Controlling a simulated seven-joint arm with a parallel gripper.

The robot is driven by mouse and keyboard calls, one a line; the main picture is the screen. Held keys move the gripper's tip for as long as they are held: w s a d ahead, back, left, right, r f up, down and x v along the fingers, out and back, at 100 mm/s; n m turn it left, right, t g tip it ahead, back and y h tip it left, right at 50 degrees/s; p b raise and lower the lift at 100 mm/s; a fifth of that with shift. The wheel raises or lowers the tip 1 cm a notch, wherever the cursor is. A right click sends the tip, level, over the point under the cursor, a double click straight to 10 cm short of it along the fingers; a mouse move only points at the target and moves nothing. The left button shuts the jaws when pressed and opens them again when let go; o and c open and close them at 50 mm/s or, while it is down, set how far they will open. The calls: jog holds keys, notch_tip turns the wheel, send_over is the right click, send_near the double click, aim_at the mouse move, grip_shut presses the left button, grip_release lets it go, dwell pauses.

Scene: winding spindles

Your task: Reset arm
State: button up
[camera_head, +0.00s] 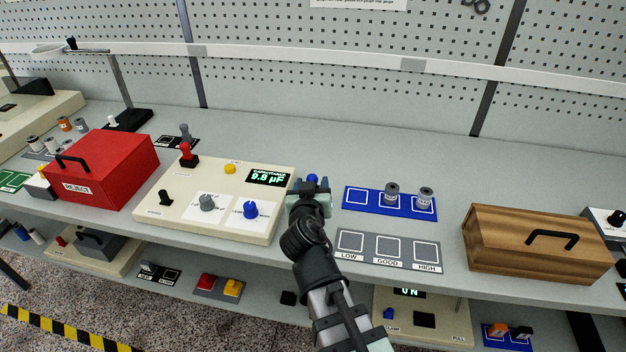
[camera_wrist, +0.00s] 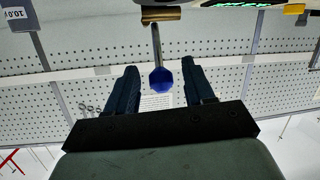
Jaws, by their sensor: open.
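My gripper (camera_head: 313,186) is over the bench, just right of the cream capacitance meter (camera_head: 222,205). In the wrist view my gripper (camera_wrist: 159,68) is open, its two dark fingers apart. A blue knob on a thin rod (camera_wrist: 162,78) shows in the gap between them. I cannot tell whether it lies between the fingers or beyond them. The gripper hides part of the bench there in the head view. The meter's display (camera_head: 268,177) reads 9.8 µF.
Two grey cylinders (camera_head: 392,192) (camera_head: 426,197) stand on a blue tray (camera_head: 358,198). The LOW, GOOD, HIGH tray (camera_head: 388,262) is empty. A wooden box (camera_head: 535,245) is at right, a red REJECT box (camera_head: 104,165) at left. Clear bench lies behind.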

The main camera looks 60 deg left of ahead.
jog(key=v, duration=0.2)
jog(key=shift+s+d, duration=0.25)
jog(key=shift+d, duration=0.1)
jog(key=shift+r, duration=0.1)
